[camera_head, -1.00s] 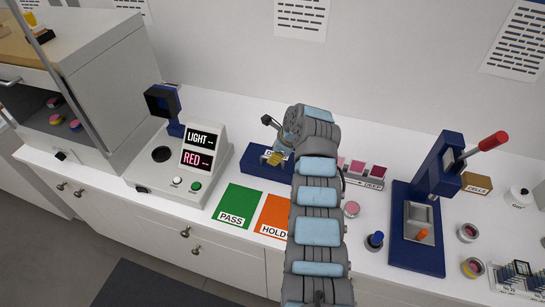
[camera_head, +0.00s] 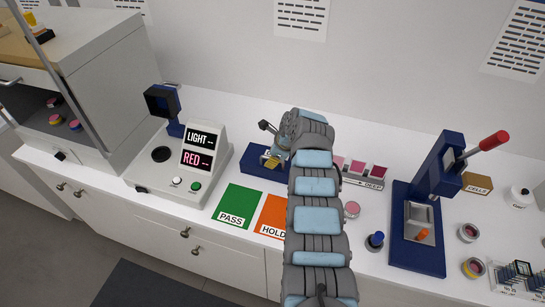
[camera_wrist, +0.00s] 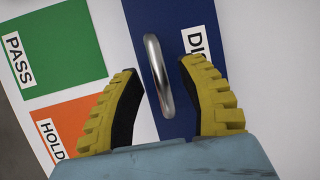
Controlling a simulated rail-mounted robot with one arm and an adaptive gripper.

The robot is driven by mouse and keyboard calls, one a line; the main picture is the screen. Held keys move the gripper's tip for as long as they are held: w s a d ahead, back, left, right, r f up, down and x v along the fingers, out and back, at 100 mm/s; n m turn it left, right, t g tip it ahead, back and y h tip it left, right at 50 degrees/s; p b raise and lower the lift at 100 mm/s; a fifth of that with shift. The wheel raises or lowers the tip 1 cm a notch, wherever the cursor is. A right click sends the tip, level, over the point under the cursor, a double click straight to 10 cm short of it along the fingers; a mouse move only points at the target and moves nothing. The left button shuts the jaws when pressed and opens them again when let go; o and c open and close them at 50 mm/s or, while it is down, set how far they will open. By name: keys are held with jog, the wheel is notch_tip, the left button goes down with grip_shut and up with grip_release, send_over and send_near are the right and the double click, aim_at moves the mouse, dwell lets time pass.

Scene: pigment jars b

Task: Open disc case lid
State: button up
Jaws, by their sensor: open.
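The blue disc case (camera_head: 252,170) sits on the white counter, partly hidden behind my arm. In the wrist view its blue lid (camera_wrist: 185,115) carries a white label, partly covered by a finger, with "DI" readable. A silver bar handle (camera_wrist: 157,72) stands on it near its edge. My gripper (camera_wrist: 159,69) has yellow fingers with black pads. It is open, with the handle between the fingers and a gap on both sides. In the head view the gripper (camera_head: 272,161) is low over the case. The lid looks shut.
A green PASS mat (camera_head: 238,205) and an orange HOLD mat (camera_head: 272,214) lie in front of the case. A light tester (camera_head: 180,170) stands left. Pink swatches (camera_head: 358,168) and a blue press (camera_head: 420,215) with a red lever are right.

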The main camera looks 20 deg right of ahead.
grip_shut()
jog(key=shift+w+d+p, duration=0.1)
jog(key=shift+p, duration=0.45)
dwell(0.3)
